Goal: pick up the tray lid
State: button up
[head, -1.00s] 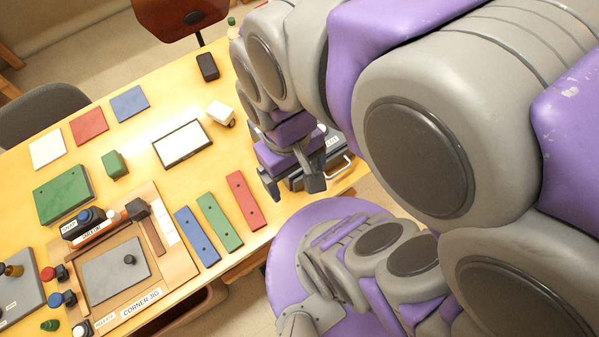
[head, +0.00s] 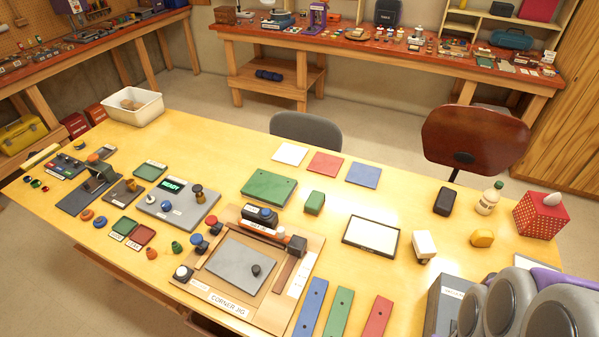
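A flat grey plate with a small dark knob (head: 238,266) looks like the tray lid, though no label on it confirms this. It lies inside the wooden corner jig (head: 212,278) at the near middle of the table. My gripper is out of view; only grey and purple links of my arm show at the lower right corner, well to the right of the plate.
Blue (head: 311,307), green (head: 339,312) and red (head: 377,317) strips lie right of the jig. A grey box (head: 440,305) stands beside my arm. A green plate (head: 268,187) and white framed panel (head: 371,235) lie behind.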

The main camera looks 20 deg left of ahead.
aim_at(245, 268)
jog(key=j+u, duration=0.1)
jog(key=u, duration=0.35)
jog(key=k+j+u, duration=0.1)
jog(key=u, duration=0.4)
jog(key=j+u, duration=0.2)
jog(key=u, duration=0.25)
